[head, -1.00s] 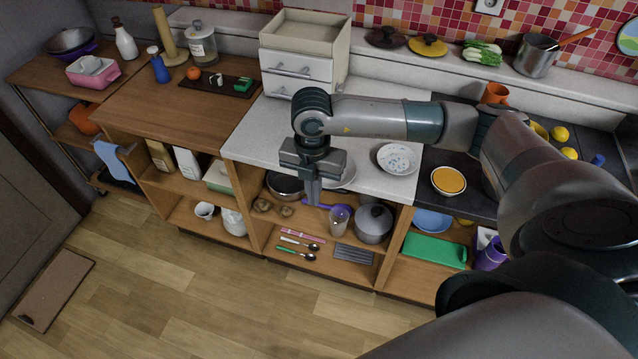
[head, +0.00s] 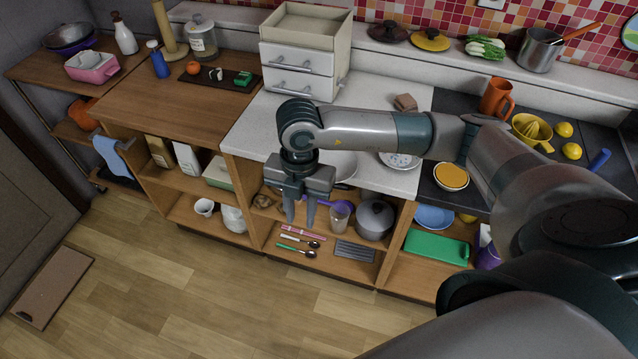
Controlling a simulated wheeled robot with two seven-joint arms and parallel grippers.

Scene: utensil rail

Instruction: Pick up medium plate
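A white plate (head: 344,166) lies near the front edge of the white counter, partly hidden behind my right gripper and arm. A patterned plate (head: 400,161) lies to its right, its far side covered by my arm. A blue plate (head: 434,216) is on the shelf below the dark counter. I cannot tell for sure which one is the medium plate. My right gripper (head: 300,214) points down in front of the counter edge, left of the white plate in the picture. Its two fingers are apart with nothing between them. My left gripper is not in view.
A drawer unit (head: 300,72) stands at the back of the counter. A yellow-filled bowl (head: 451,175) and an orange mug (head: 497,97) are on the right. The shelf below holds a grey pot (head: 375,219) and a clear cup (head: 339,216). The front left counter is clear.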

